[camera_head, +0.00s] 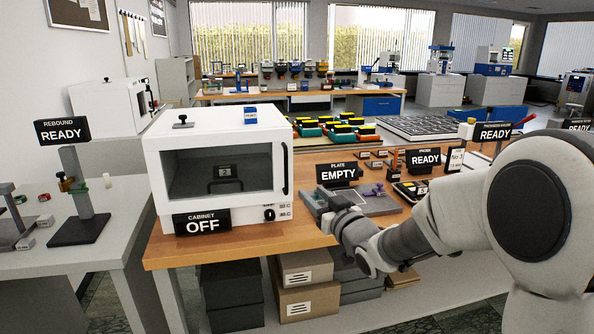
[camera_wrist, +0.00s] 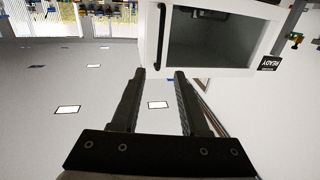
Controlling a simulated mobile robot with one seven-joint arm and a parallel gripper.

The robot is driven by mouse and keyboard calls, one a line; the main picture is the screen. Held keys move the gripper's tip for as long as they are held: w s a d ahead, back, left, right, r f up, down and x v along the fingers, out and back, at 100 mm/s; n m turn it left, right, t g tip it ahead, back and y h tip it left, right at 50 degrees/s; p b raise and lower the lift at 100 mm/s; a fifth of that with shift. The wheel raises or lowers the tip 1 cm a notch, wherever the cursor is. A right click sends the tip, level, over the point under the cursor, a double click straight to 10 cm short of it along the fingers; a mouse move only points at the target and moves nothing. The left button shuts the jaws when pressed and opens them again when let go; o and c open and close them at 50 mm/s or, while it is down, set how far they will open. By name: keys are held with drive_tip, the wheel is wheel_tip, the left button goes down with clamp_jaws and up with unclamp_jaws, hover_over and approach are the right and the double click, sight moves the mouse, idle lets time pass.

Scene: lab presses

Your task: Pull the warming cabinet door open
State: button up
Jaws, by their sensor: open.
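The white warming cabinet (camera_head: 222,128) stands on the wooden bench in the head view, with a dark-windowed door (camera_head: 222,172) on its front. The door looks shut. A dark vertical handle (camera_head: 285,170) runs along the door's right edge. Inside, a small dark item shows through the window. The sign below reads CABINET OFF. My gripper (camera_head: 338,204) is to the right of the handle and apart from it. In the wrist view my gripper (camera_wrist: 159,74) is open and empty, its two fingers pointing towards the handle (camera_wrist: 161,22) on the cabinet (camera_wrist: 235,72).
A plate station (camera_head: 375,204) marked EMPTY lies right of the cabinet, close to my gripper. A probe tray (camera_head: 410,190) is further right. A rebound stand (camera_head: 78,205) is on the left table. Boxes (camera_head: 308,285) sit under the bench. The space before the door looks clear.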

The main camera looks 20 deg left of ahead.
sight(287, 169)
drive_tip(key=x, duration=1.7)
drive_tip(key=shift+c, duration=0.2)
clamp_jaws()
idle(1.0)
